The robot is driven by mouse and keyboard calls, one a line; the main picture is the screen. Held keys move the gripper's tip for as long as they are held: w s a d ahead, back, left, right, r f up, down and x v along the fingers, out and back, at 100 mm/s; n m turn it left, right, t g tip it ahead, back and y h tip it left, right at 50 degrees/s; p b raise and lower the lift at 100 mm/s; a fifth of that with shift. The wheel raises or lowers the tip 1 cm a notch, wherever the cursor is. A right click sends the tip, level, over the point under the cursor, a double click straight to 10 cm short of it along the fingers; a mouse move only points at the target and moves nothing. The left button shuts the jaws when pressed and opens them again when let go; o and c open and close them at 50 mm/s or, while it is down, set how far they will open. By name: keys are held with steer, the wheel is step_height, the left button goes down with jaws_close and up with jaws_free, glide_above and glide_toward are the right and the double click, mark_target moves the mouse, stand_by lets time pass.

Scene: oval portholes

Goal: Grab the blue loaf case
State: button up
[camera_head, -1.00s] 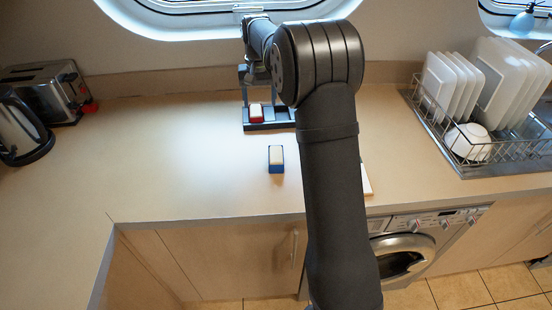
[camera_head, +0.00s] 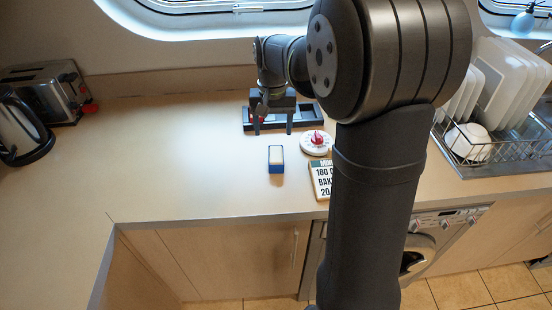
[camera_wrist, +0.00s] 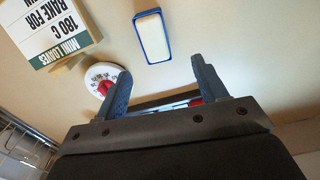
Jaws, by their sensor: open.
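The blue loaf case (camera_head: 276,167), with a cream filling, sits upright on the counter in front of the dark tray (camera_head: 312,117). In the wrist view the blue loaf case (camera_wrist: 147,61) lies beyond my fingertips, near the top middle. My gripper (camera_head: 272,130) is open and empty, pointing down behind the case, near the tray's left part. In the wrist view my gripper (camera_wrist: 161,72) shows its two fingers spread, with the case apart from both. A red item (camera_wrist: 195,102) shows near the right finger; the rest of it is hidden.
A white dial with a red knob (camera_head: 316,143) and a recipe card (camera_head: 320,179) stand right of the case. A dish rack (camera_head: 480,150) is at the right, a kettle (camera_head: 18,130) and toaster (camera_head: 55,88) at the left. The counter left of the case is clear.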

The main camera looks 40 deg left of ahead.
glide_above(276, 154)
steer(key=a, duration=0.1)
step_height(276, 154, down, 5)
steer(key=shift+w+r, duration=0.1)
steer(key=shift+r, duration=0.1)
steer(key=shift+d+f, duration=0.25)
steer(key=shift+f, duration=1.1)
steer(key=shift+d+f, duration=0.25)
steer(key=shift+f, duration=1.05)
steer(key=c, duration=1.1)
steer(key=shift+r, duration=0.1)
